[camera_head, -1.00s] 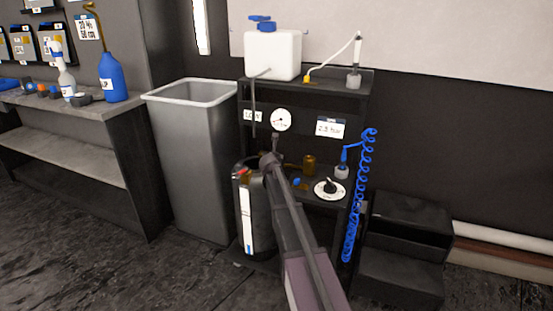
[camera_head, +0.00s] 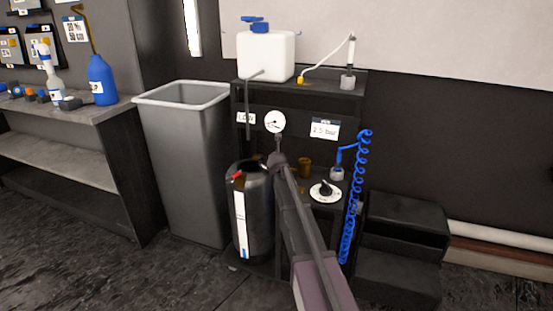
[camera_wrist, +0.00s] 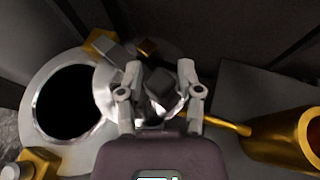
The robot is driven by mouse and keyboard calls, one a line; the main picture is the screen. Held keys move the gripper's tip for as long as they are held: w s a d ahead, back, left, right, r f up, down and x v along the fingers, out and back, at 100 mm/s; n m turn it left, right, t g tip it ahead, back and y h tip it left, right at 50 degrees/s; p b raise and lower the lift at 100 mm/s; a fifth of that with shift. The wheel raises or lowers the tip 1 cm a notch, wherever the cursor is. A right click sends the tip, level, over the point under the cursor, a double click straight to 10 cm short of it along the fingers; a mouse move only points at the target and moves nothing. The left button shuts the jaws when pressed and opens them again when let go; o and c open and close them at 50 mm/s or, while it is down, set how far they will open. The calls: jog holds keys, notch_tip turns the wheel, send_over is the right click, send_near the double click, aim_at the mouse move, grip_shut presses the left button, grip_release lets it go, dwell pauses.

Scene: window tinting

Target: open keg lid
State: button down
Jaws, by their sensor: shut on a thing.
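The keg (camera_head: 262,212) is a dark upright cylinder with a white strip down its front and a red piece at its top left. In the wrist view its round mouth (camera_wrist: 70,101) shows black and uncovered at the left, inside a pale ring. My gripper (camera_wrist: 160,85) is to the right of the mouth, shut on a dark block that appears to be the grip of the keg lid (camera_wrist: 161,84). The fingers hide much of the lid. In the head view my gripper (camera_head: 277,158) is at the keg's upper right, and the lid cannot be made out.
A grey bin (camera_head: 187,165) stands left. A blue coiled hose (camera_head: 356,200) hangs right.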

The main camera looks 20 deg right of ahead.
jog(key=shift+w+d+y, duration=0.1)
jog(key=shift+y, duration=0.2)
dwell(0.4)
jog(key=shift+c, duration=2.2)
grip_release()
